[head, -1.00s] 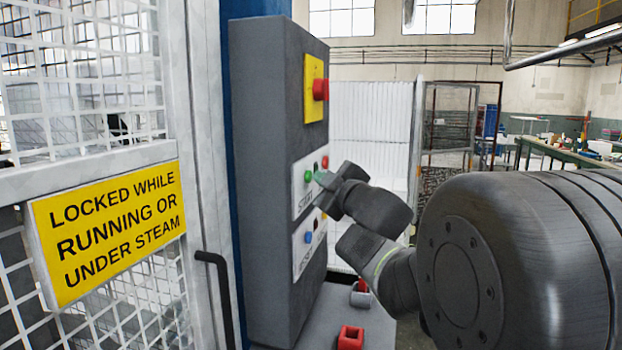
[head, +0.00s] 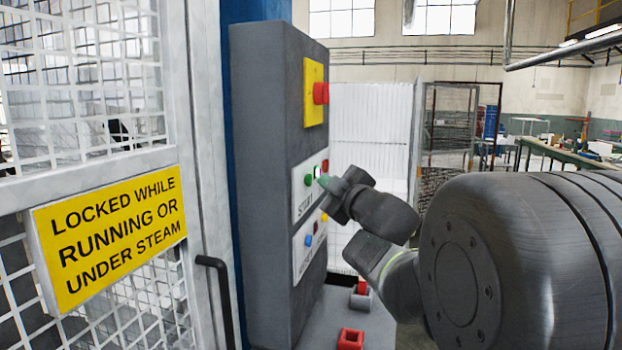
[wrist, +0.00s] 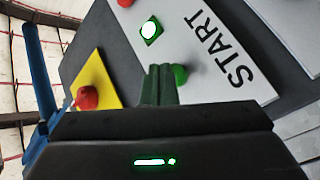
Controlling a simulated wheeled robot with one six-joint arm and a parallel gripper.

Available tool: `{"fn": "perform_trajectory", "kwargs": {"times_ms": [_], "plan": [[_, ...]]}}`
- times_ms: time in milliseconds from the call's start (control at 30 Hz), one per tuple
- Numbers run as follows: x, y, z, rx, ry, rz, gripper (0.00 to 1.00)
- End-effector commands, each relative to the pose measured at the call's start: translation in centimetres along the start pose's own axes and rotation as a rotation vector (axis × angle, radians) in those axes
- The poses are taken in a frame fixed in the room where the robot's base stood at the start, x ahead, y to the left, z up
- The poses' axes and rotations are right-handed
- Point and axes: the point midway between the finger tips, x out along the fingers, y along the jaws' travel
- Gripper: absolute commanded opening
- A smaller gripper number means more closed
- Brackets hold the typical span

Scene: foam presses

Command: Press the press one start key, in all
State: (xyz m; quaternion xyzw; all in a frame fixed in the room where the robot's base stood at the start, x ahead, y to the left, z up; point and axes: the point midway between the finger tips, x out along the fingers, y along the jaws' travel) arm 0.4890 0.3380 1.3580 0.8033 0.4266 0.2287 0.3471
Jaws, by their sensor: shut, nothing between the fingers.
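A white START plate (head: 306,191) is on the side of a grey control box (head: 268,190). It carries a green key (head: 308,180), a lit white lamp (head: 317,172) and a red button (head: 325,165). In the wrist view the green key (wrist: 181,74) sits right beside my fingers and is partly covered by them; the lamp (wrist: 150,30) glows white. My gripper (head: 323,181) is shut and empty, its green fingertips in front of the plate. In the head view a small gap shows between fingertips and key.
A red mushroom button (head: 321,93) on a yellow plate (head: 312,75) is above. A lower plate (head: 303,250) has a blue button (head: 308,240). A mesh guard with a yellow sign (head: 110,237) stands left.

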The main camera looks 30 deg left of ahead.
Motion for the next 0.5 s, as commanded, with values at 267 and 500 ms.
{"fn": "perform_trajectory", "kwargs": {"times_ms": [267, 500], "plan": [[-0.1, 0.0, 0.1, 0.0, 0.0, 0.0, 0.0], [-1.2, 1.2, 0.8, 0.0, -0.003, 0.002, 0.0]]}}
